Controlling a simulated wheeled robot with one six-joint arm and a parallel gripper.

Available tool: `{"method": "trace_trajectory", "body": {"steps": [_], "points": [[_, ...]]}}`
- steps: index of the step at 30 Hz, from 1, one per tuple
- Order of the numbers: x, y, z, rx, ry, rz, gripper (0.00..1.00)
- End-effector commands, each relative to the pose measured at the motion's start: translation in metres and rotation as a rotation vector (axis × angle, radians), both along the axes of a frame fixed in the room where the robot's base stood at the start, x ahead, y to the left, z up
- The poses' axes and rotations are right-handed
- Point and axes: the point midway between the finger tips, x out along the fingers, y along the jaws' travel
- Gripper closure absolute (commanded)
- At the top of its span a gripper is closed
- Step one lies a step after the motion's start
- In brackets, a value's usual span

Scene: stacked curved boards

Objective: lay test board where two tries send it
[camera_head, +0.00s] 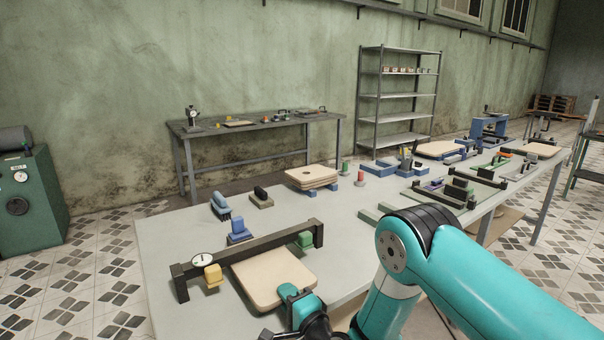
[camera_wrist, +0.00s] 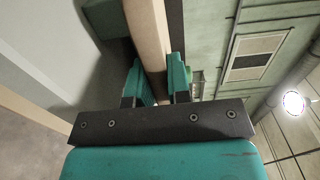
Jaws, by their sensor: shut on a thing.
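A pale tan board (camera_head: 272,277) with rounded corners is at the front of the grey table. My gripper (camera_head: 290,293) is shut on its near edge. In the wrist view the board (camera_wrist: 148,35) shows edge-on between the two teal fingers of my gripper (camera_wrist: 155,84). A dark beam (camera_head: 262,252) with a round white dial (camera_head: 202,260) and a yellow block (camera_head: 213,274) crosses at the board's far edge. I cannot tell whether the board touches the beam or the table. A stack of similar boards (camera_head: 312,175) rests on blue blocks farther back.
A blue clamp-like piece (camera_head: 221,206), a dark-handled block (camera_head: 261,197) and a blue block (camera_head: 238,229) stand behind the beam. A green block (camera_head: 305,240) is at its right end. Dark and green frames (camera_head: 450,190) crowd the right. The table's left part is bare.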

Motion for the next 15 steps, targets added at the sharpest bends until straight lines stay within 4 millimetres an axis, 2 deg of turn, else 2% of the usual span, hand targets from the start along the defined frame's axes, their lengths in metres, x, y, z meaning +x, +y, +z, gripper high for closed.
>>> {"method": "trace_trajectory", "body": {"steps": [15], "points": [[0.0014,0.0007,0.0081,0.005,-0.006,-0.001,1.0]]}}
